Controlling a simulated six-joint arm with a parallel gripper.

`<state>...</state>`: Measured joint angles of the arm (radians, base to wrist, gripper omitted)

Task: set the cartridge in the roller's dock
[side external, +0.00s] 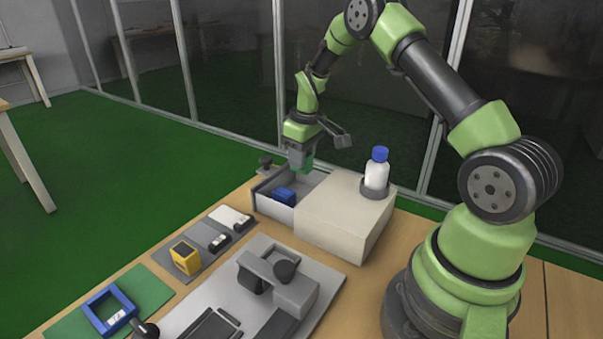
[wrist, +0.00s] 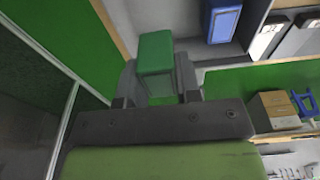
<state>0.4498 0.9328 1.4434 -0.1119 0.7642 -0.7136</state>
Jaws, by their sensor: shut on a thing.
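My gripper (side external: 298,160) is above the open drawer (side external: 262,205), pointing down. It is shut on a green block (wrist: 156,52), which shows between the fingers in the wrist view; in the side view only a little green shows at the fingertips. A blue block (side external: 284,196) lies in the drawer and also shows in the wrist view (wrist: 222,22). I cannot tell which block is the cartridge. A grey device (side external: 290,288) with a raised arm and a dark round part stands on a light grey plate (side external: 330,262); I cannot tell whether this is the roller with its dock.
The drawer's beige cabinet (side external: 340,222) carries a white bottle with a blue cap (side external: 377,170) in a dark ring. A blue frame (side external: 98,322) lies on a green mat (side external: 150,290).

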